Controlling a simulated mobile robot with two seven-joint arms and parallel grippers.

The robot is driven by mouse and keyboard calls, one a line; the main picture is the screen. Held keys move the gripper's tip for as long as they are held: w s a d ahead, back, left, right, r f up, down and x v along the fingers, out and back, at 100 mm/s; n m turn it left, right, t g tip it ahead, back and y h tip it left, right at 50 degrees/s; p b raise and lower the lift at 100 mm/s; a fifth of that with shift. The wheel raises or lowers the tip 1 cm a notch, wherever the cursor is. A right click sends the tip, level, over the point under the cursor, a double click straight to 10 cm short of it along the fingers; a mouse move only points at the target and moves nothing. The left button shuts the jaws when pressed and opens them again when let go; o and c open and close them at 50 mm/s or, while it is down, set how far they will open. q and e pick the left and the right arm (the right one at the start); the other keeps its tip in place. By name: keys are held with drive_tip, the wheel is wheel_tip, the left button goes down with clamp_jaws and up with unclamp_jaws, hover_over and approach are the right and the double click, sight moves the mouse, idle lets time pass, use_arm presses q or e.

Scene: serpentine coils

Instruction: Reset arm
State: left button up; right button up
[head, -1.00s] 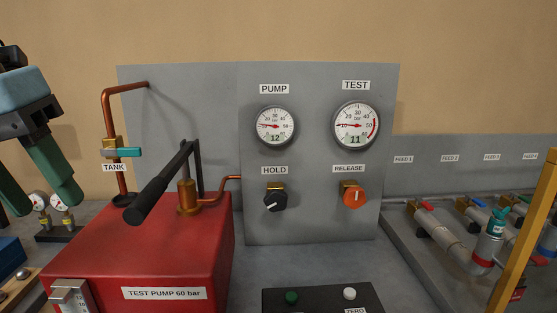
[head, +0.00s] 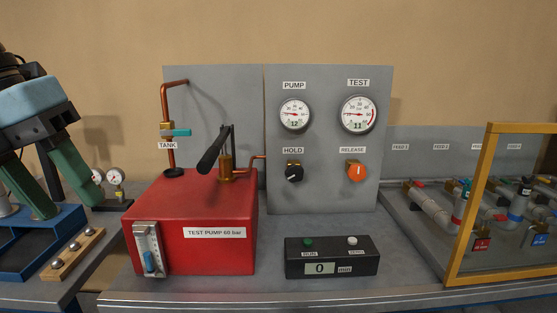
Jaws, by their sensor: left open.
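My left gripper (head: 62,194) is at the left of the head view, with two green fingers spread apart and nothing between them. It hangs over the blue tray at the left, well away from the red test pump (head: 190,225). The pump's black lever handle (head: 212,152) slants up to the right. The pump gauge (head: 295,114) reads 12 and the test gauge (head: 358,113) reads 11. The black hold knob (head: 293,173) and orange release knob (head: 357,172) sit below them. My right gripper is not in view.
A blue tray (head: 40,262) and a wooden strip with steel balls (head: 73,256) lie at the left. A black timer box (head: 332,258) showing 0 stands on the grey bench in front of the panel. A yellow frame (head: 473,200) stands before the feed pipes at the right.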

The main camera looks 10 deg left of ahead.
use_arm(q)
drive_tip(key=w+a+f+n+t+h+p, duration=0.1)
drive_tip(key=w+a+f+n+t+h, duration=0.2)
drive_tip(key=f+h, duration=0.35)
drive_tip(key=w+a+f+n+t+h+p, duration=0.1)
drive_tip(key=w+f+n+h, duration=0.1)
drive_tip(key=w+f+h, duration=0.4)
drive_tip(key=s+a+f+n+t+y+p, duration=0.1)
drive_tip(key=s+f+n+t+y, duration=0.15)
drive_tip(key=f+n, duration=0.5)
drive_tip(key=s+a+f+n+t+y, duration=0.1)
drive_tip(key=f+n+t+y, duration=0.3)
drive_tip(key=f, duration=0.6)
drive_tip(key=s+a+f+n+t+y+p, duration=0.1)
drive_tip(key=s+a+f+n+t+y, duration=0.15)
drive_tip(key=f+n, duration=0.5)
drive_tip(key=s+d+f+n+g+y+p, duration=0.1)
drive_tip(key=s+d+f+n+g+y, duration=0.3)
drive_tip(key=s+d+f, duration=1.3)
wheel_tip(320, 180, down, 3)
drive_tip(key=s+n+g, duration=0.2)
drive_tip(key=n, duration=0.1)
drive_tip(key=shift+d+f+g, duration=0.15)
drive_tip(key=shift+g, duration=0.15)
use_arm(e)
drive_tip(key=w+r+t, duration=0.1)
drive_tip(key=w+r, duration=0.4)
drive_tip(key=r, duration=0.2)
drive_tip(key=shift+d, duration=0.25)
